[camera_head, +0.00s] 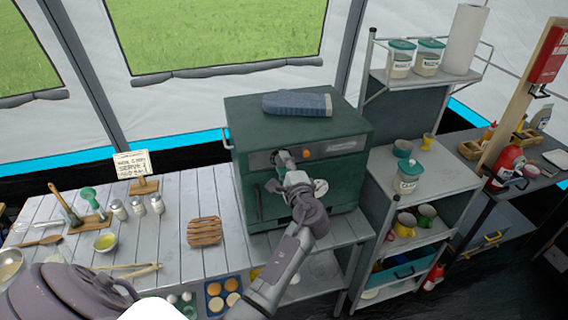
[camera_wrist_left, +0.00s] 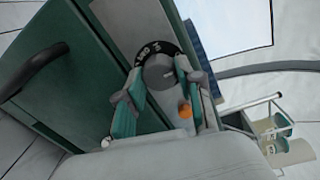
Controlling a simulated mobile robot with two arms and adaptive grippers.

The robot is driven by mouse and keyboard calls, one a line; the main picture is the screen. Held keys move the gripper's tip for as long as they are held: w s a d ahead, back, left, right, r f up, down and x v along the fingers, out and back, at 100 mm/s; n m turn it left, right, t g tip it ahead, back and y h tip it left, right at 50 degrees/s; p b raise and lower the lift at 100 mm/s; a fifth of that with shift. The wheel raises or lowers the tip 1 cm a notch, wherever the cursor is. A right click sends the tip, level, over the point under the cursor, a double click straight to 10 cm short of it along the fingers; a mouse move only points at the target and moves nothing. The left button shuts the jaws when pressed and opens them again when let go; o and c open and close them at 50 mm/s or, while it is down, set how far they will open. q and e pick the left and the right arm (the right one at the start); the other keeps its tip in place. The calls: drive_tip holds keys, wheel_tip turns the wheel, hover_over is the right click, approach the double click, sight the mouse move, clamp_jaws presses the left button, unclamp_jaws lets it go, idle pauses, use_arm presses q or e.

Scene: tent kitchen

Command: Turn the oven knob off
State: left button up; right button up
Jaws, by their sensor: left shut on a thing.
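The green oven (camera_head: 258,130) stands on the slatted table, its front panel facing me. My left gripper (camera_head: 286,158) reaches up to the left part of that panel and hides the knob in the head view. In the left wrist view the grey oven knob (camera_wrist_left: 160,72), with a black marked dial around it, sits between the two fingertips of my left gripper (camera_wrist_left: 158,85). The gripper is shut on the knob. The dial marks are too small to read surely. My right gripper is not in view.
An orange button (camera_head: 306,153) is right of the gripper on the panel; it also shows in the wrist view (camera_wrist_left: 185,111). A blue folded cloth (camera_head: 297,103) lies on the oven. A wooden trivet (camera_head: 204,231) is left of it, and a metal shelf (camera_head: 440,180) stands close right.

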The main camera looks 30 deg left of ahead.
use_arm(q)
drive_tip(key=shift+r, duration=0.15)
drive_tip(key=o, duration=1.2)
drive_tip(key=shift+w, duration=0.1)
drive_tip(key=shift+c, duration=0.2)
drive_tip(key=v, duration=1.2)
